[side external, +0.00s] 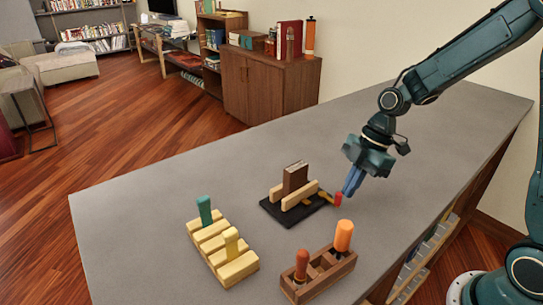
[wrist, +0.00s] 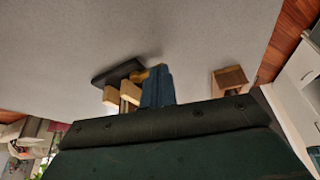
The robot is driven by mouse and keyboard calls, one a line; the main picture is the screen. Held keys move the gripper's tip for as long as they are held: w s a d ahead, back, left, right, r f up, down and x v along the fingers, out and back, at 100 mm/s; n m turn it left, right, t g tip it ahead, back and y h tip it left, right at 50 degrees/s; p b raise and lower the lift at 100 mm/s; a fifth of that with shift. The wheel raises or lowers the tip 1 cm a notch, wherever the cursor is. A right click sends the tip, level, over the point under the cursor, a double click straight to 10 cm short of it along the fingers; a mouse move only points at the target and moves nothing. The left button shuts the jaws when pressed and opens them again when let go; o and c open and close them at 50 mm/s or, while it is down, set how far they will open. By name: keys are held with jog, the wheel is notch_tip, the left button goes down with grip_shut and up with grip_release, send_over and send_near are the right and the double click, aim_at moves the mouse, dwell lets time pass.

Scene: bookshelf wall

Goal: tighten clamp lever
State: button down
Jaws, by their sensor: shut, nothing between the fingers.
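The clamp stands on a black base (side external: 272,214) in the middle of the grey counter. Two pale wooden jaws (side external: 291,203) stand either side of a dark brown block (side external: 296,178). A yellow lever with a red tip (side external: 338,199) sticks out at the clamp's right. My gripper (side external: 349,190) is shut and empty, its blue fingers pointing down just above and beside the red tip. I cannot tell whether they touch it. In the wrist view, the blue fingers (wrist: 157,86) cover part of the clamp, and the black base (wrist: 118,71) and pale jaws show to their left.
A pale slotted rack (side external: 238,269) with a green and a yellow handle stands at the front left. A brown wooden rack (side external: 325,276) with two orange-handled tools stands at the front, right of it. The counter behind the clamp is clear.

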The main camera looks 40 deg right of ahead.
jog(key=shift+s+a+m+t, duration=0.3)
jog(key=shift+a+m, duration=0.1)
jog(key=shift+m, duration=0.5)
dwell(0.3)
jog(key=shift+s+a+m+t+h, duration=0.15)
jog(key=shift+a+m+t+h, duration=0.2)
jog(key=shift+a+m, duration=0.55)
jog(key=a+m, duration=0.1)
jog(key=m, duration=0.1)
jog(key=m+t+h, duration=0.1)
jog(key=m, duration=0.1)
jog(key=shift+a, duration=0.4)
jog(key=m, duration=0.1)
jog(key=a+m+t+h, duration=0.1)
jog(key=m, duration=0.1)
jog(key=shift+w+a+m, duration=0.3)
jog(key=shift+w+a+m+h, duration=0.3)
jog(key=shift+a+m+h, duration=0.2)
jog(key=shift+m, duration=0.7)
jog(key=shift+w+a+m+h, duration=0.25)
jog(key=shift+w+a+m, duration=0.1)
jog(key=shift+m, duration=0.45)
jog(key=shift+w+a, duration=0.15)
jog(key=shift+w, duration=0.05)
